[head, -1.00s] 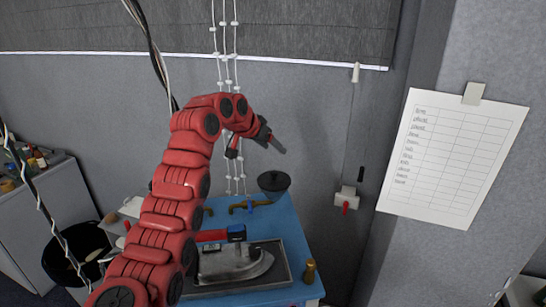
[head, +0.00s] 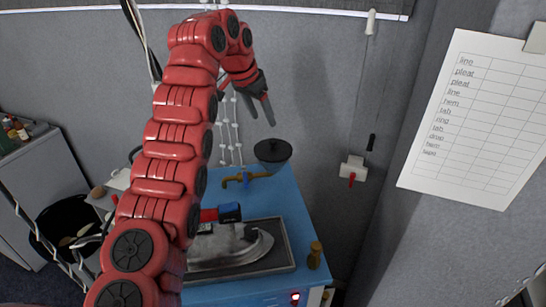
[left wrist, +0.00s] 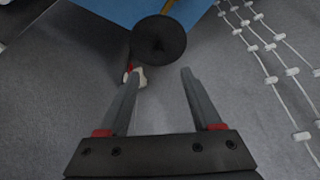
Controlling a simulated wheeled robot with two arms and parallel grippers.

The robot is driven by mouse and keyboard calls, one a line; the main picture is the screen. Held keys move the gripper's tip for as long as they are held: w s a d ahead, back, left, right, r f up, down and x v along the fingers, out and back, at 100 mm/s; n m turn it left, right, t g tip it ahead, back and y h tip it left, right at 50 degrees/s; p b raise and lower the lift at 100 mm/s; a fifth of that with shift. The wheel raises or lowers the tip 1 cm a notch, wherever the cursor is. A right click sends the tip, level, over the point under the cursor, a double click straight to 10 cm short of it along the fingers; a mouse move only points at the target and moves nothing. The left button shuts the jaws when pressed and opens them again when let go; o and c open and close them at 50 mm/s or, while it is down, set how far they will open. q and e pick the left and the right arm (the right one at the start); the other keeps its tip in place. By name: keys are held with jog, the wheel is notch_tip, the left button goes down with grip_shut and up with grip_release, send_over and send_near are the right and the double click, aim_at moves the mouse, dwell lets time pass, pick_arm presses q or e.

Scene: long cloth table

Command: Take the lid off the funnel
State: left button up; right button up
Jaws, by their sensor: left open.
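A dark round funnel (head: 272,152) with a flat black lid (head: 273,147) and small knob stands at the back right of the blue table. In the left wrist view the black lid (left wrist: 158,40) shows as a disc ahead of the fingers. My left gripper (head: 260,108) is open and empty, above and slightly left of the lid, fingers pointing down. Its two parted fingers (left wrist: 161,73) also show in the left wrist view. They do not touch the lid. My right gripper is not in view.
The blue table (head: 290,200) carries a brass tap (head: 245,178) left of the funnel. A grey iron (head: 230,244) lies in a dark tray, with a brass bottle (head: 314,256) at right. White knotted cords (head: 226,135) hang behind. A wall switch (head: 352,168) is to the right.

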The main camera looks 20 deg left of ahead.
pick_arm(q)
jog(key=p, duration=0.1)
send_over(273, 140)
jog(key=s+a, duration=0.1)
jog(key=s, duration=0.1)
notch_tip(273, 140, down, 4)
jog(key=shift+a+f, duration=0.1)
jog(key=shift+a, duration=0.05)
jog(key=shift+w+d+f+p, duration=0.2)
jog(key=shift+f+p, duration=0.35)
jog(key=shift+p, duration=0.25)
jog(key=p+x, duration=0.2)
jog(key=x, duration=0.1)
jog(key=shift+f, duration=0.25)
jog(key=shift+w+d+f, duration=0.1)
jog(key=shift+f, duration=0.1)
grip_shut()
